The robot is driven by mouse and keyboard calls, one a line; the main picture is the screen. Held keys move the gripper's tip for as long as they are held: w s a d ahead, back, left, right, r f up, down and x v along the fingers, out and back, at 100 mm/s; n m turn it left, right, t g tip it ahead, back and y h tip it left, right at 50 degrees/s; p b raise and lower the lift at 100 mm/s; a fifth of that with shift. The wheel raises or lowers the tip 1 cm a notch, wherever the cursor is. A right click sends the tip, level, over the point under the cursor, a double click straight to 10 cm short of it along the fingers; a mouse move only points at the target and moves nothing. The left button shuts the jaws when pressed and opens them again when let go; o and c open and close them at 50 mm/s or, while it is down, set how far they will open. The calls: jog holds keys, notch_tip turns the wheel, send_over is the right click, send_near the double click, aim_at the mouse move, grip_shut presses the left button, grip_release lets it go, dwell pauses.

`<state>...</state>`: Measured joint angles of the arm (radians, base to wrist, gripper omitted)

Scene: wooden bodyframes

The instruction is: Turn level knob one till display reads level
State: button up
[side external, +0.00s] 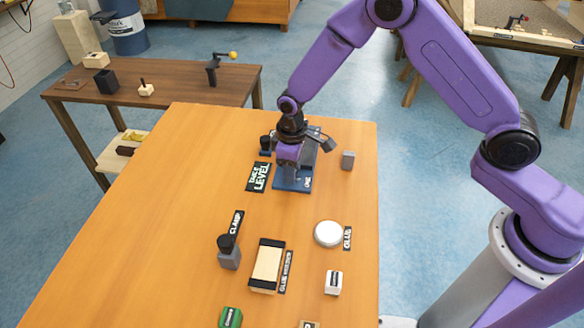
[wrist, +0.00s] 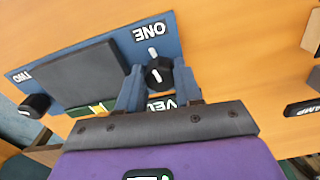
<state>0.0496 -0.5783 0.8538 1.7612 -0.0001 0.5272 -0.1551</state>
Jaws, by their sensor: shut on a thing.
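The blue level panel (side external: 291,184) lies on the orange table under my gripper (side external: 290,172), which hides much of it in the side view. In the wrist view the panel (wrist: 172,38) shows upside down, with a dark rectangular plate (wrist: 75,78) between its two knobs. Knob one (wrist: 159,74) is black with a white pointer line, beside the label ONE. My gripper (wrist: 160,82) is shut on knob one, a blue finger on each side. Knob two (wrist: 34,105) sits at the left end by the label TWO. A green strip (wrist: 100,106) is partly hidden; I cannot read it.
A table level label (side external: 258,177) lies left of the panel, and a small grey block (side external: 348,160) stands right. The table's left side is clear.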

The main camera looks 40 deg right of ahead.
jog(key=o, duration=0.8)
jog(key=shift+r, duration=0.1)
notch_tip(320, 180, up, 17)
jog(key=shift+r, duration=0.2)
dwell(0.4)
jog(key=s+d+n, duration=0.1)
jog(key=s+d, duration=0.3)
jog(key=s, duration=0.6)
jog(key=s+d+r+n, duration=0.1)
jog(key=s+d, duration=0.4)
jog(key=s, duration=0.5)
jog(key=s+d+r+n, duration=0.1)
jog(key=s+d, duration=0.4)
jog(key=s, duration=0.6)
jog(key=shift+s+n, duration=0.1)
jog(key=shift+n, duration=0.8)
